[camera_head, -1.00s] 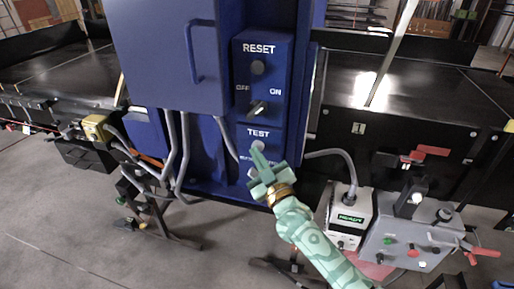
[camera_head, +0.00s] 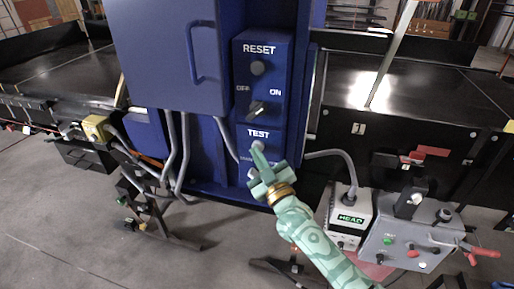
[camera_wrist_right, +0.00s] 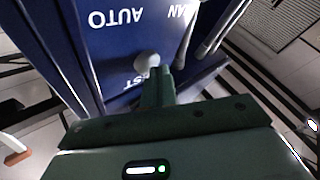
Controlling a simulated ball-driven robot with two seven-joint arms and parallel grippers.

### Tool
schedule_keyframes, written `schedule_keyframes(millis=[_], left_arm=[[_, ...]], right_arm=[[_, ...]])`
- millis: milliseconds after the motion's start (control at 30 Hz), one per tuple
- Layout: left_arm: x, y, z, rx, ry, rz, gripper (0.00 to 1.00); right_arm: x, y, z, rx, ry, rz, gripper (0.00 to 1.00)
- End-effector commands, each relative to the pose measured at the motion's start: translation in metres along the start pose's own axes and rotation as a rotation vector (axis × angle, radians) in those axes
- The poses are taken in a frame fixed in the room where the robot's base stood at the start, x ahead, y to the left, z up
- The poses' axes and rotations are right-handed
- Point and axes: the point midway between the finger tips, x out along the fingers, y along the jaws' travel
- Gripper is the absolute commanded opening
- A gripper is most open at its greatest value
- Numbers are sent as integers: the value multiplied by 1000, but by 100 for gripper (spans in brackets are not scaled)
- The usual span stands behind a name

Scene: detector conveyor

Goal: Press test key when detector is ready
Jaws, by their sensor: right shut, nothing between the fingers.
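The blue detector cabinet carries a panel with a round grey test key (camera_head: 257,146) under the white TEST label (camera_head: 258,133). My right gripper (camera_head: 256,154) is shut and empty, its fingertips right at the key from below. In the right wrist view the round grey key (camera_wrist_right: 146,62) shows just beyond the closed fingertips (camera_wrist_right: 158,75). I cannot tell whether they touch it or whether it is pushed in. My left gripper is not in view.
Above TEST are an OFF/ON switch (camera_head: 257,109) and a RESET button (camera_head: 258,67). A knob (camera_head: 251,173) below TEST is partly hidden by my gripper. A grey control box (camera_head: 412,239) stands beside the white box. Grey cables (camera_head: 184,155) run left of the panel.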

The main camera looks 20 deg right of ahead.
Motion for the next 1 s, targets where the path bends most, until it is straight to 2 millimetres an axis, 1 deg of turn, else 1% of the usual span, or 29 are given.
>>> schedule_keyframes(millis=[233, 667, 1000], left_arm=[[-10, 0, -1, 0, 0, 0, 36], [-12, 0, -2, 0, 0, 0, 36], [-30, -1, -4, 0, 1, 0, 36]], right_arm=[[-9, -6, -8, 2, -1, 0, 0], [-13, -9, -10, 2, -1, -1, 0], [-35, -25, -28, 2, -2, -1, 0]])
